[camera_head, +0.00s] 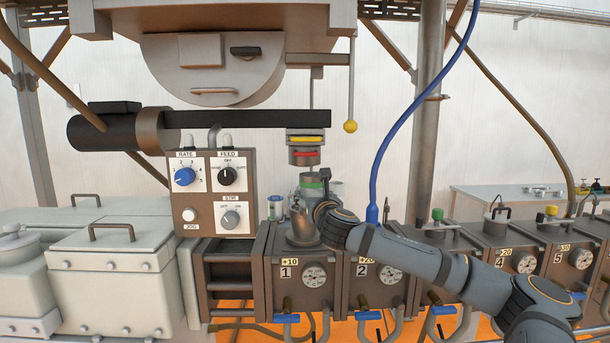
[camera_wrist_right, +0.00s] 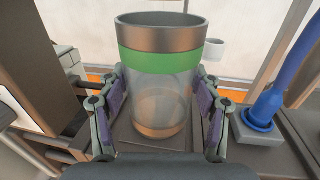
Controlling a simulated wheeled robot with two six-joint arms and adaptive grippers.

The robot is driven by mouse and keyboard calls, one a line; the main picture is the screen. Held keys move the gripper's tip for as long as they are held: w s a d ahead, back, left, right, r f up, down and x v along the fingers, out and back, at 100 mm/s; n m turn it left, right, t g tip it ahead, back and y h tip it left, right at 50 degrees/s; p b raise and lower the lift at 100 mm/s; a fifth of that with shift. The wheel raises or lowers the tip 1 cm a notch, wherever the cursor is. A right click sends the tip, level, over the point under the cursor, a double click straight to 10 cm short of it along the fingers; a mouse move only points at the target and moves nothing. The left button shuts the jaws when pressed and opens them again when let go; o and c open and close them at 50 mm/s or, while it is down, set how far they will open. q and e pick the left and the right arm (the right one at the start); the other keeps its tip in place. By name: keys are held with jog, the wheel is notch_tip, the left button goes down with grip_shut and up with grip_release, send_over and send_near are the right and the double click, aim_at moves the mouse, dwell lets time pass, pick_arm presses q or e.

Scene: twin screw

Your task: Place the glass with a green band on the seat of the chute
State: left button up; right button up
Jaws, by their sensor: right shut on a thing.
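The glass with a green band (camera_head: 311,184) is a clear cup with a metal-coloured rim. In the right wrist view the glass (camera_wrist_right: 160,90) is upright, with purple finger pads pressed on its two sides. My right gripper (camera_head: 318,190) is shut on it, above the machine's barrel blocks. I cannot tell whether the glass base touches the surface below. A round stack with yellow and red bands (camera_head: 305,149) hangs just above the glass. A grey metal spout (camera_head: 302,229) stands on block 1; I cannot tell which part is the chute's seat. My left gripper is not in view.
A control box with knobs (camera_head: 213,192) stands left of the glass. A blue hose (camera_head: 390,145) rises close on the right, its base (camera_wrist_right: 262,117) near the right finger. Another small cup (camera_head: 275,207) stands left of the spout. A dark horizontal bar (camera_head: 250,119) crosses above.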

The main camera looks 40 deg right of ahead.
jog(key=p+x, duration=0.2)
jog(key=p, duration=0.1)
jog(key=shift+a+r, duration=0.1)
jog(key=p+x, duration=0.2)
jog(key=x, duration=0.1)
jog(key=shift+w, duration=0.35)
jog(key=shift+w+d+f, duration=0.25)
jog(key=shift+w+d, duration=0.15)
jog(key=shift+w+d+r+p, duration=0.15)
jog(key=shift+w+d+p, duration=0.2)
jog(key=shift+w+p, duration=0.2)
jog(key=shift+w+d+r+p, duration=0.15)
jog(key=shift+w+d+p, duration=0.15)
jog(key=shift+w+p, duration=0.15)
jog(key=shift+w+d+f, duration=0.1)
jog(key=shift+w+f, duration=0.15)
jog(key=shift+f, duration=0.3)
jog(key=shift+w+f, duration=0.2)
jog(key=shift+f, duration=0.4)
jog(key=shift+s, duration=0.1)
jog(key=shift+s, duration=0.1)
jog(key=o, duration=1.8)
jog(key=shift+f, duration=0.1)
jog(key=shift+c, duration=0.2)
